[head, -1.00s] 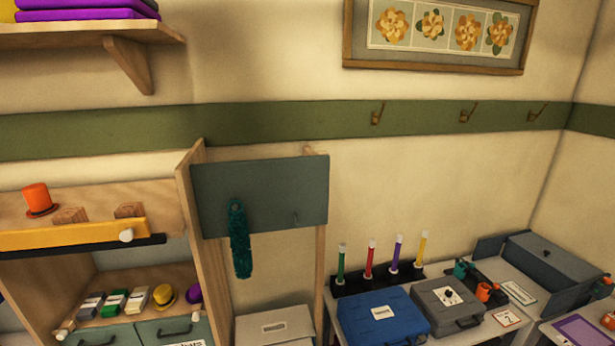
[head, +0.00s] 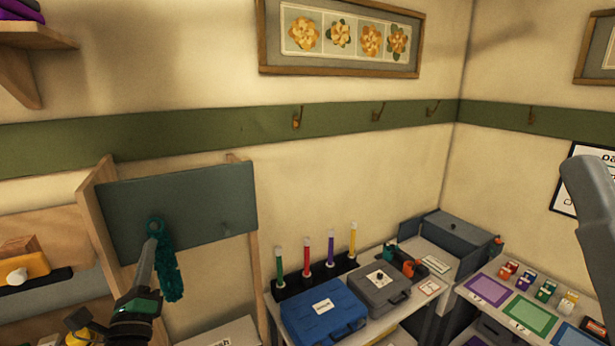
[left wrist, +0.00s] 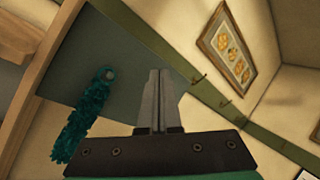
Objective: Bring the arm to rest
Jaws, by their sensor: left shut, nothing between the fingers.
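My left gripper (head: 153,230) rises from the bottom left in the head view, fingers pointing up. It is shut and empty. In the left wrist view its two fingers (left wrist: 160,76) are together with nothing between them. A teal fluffy boa (head: 168,268) hangs from the dark grey-green board (head: 190,195). In the head view the gripper overlaps the boa's left side. In the left wrist view the boa (left wrist: 80,125) hangs to the left of the fingers, apart from them. My right gripper does not show; a grey part of mine stands at the right edge.
A wooden frame post (head: 97,225) stands left of the board. A blue case (head: 322,312), a grey case (head: 380,288) and several coloured wands (head: 306,258) are on the table to the right. Empty hooks (head: 378,112) line the green rail.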

